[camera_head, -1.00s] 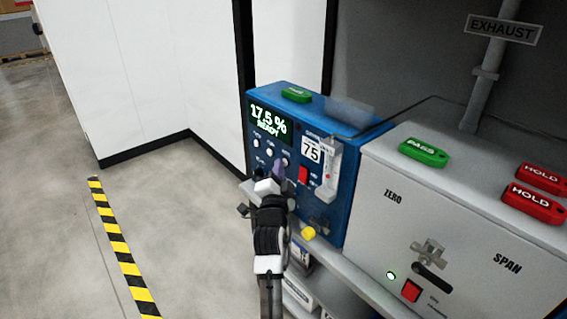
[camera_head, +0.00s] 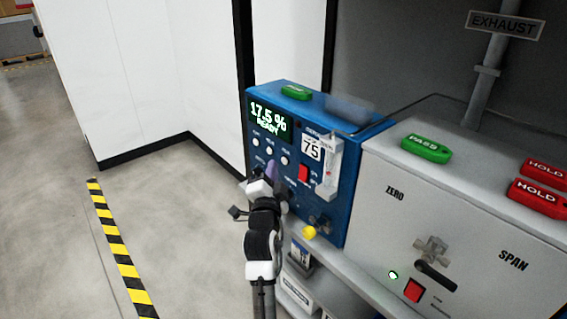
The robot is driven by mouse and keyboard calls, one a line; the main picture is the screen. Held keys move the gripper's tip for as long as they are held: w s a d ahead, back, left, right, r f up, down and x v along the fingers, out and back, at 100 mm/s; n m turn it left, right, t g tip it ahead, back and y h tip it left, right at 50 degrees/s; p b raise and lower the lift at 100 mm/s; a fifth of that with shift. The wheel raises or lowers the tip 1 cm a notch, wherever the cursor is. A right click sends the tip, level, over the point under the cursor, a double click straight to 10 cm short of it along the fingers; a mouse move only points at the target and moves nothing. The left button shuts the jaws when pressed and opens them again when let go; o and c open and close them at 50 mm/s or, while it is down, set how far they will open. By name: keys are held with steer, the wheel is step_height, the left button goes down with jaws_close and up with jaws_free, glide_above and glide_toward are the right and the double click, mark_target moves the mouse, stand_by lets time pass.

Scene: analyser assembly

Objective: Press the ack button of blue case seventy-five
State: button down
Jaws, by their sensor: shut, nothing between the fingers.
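The blue case (camera_head: 345,195) with a white 75 label (camera_head: 312,149) stands on the shelf in the middle of the view. Its green display (camera_head: 268,119) reads 17.5 % READY. Several small round white buttons (camera_head: 269,150) sit in a row below the display, and a red switch (camera_head: 303,173) is to their right. The button captions are too small to read. My gripper (camera_head: 275,180) is shut and empty, in front of the lower left of the case's face. My arm hides part of that lower face. I cannot tell whether the fingertips touch the panel.
A grey case (camera_head: 470,220) marked ZERO and SPAN stands to the right, with a green PASS tag (camera_head: 426,149) and red HOLD tags (camera_head: 538,198) on top. The floor left of a striped line (camera_head: 117,245) is clear.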

steer(key=s+a+b, duration=0.2)
steer(key=a, duration=0.1)
steer(key=shift+s+a, duration=0.3)
stand_by(0.5)
